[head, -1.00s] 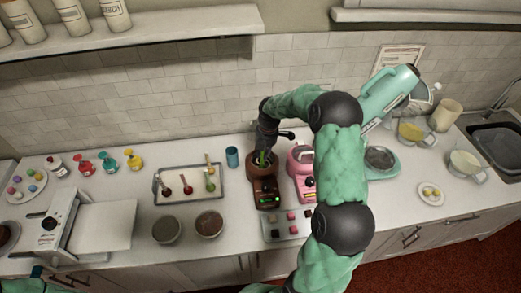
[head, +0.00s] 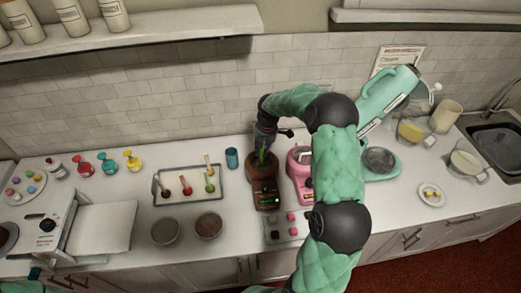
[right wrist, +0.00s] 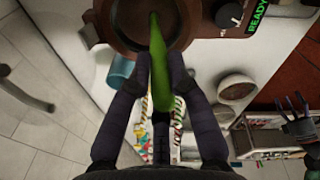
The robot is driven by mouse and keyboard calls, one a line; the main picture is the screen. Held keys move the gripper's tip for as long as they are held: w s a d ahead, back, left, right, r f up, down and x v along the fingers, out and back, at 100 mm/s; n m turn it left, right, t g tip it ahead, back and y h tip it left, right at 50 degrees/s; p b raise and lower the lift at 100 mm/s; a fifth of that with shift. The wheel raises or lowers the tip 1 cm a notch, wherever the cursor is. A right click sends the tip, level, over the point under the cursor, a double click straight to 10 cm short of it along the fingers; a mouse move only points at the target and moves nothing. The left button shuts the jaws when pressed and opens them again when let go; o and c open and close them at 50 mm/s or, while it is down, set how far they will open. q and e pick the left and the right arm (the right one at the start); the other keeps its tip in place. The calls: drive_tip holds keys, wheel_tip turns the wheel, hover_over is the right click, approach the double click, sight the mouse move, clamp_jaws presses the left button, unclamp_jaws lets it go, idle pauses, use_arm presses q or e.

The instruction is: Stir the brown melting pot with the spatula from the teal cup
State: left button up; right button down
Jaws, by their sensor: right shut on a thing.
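The brown melting pot (head: 264,184) stands in the middle of the counter. The right wrist view shows its round bowl (right wrist: 128,42) at the top. My right gripper (right wrist: 158,78) is shut on the green spatula (right wrist: 158,60), which also shows in the head view (head: 262,156). The spatula's far end is inside the pot's bowl. My right gripper (head: 263,146) is just above the pot in the head view. The teal cup (head: 232,158) stands upright left of the pot, and nothing sticks out of it.
A pink melting pot (head: 299,165) stands close on the right, partly behind my right arm. A tray (head: 160,200) with several spoons lies to the left. Two bowls (head: 165,231) (head: 208,225) and a tray of small blocks (head: 272,234) are in front.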

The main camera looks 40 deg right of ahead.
drive_tip(key=shift+d, duration=0.15)
drive_tip(key=shift+r, duration=0.15)
drive_tip(key=shift+r+p, duration=1.55)
drive_tip(key=shift+r, duration=1.05)
